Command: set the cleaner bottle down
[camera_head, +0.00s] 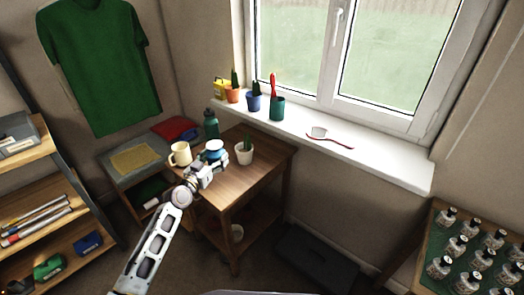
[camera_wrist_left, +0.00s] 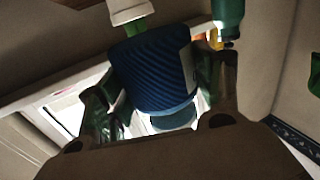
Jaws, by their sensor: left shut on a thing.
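The wrist view, turned upside down, shows this blue body (camera_wrist_left: 155,75) with a pale label between the fingers of the left gripper (camera_wrist_left: 160,95). I cannot tell whether its base touches the table. I cannot read the label, so the pictures do not confirm it is the cleaner bottle. A teal bottle (camera_head: 211,125) stands behind it. My right gripper is not in view.
A cream mug (camera_head: 181,153) stands left of the held container, and a white pot with a plant (camera_head: 244,152) stands right of it. The table's front right part is clear.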

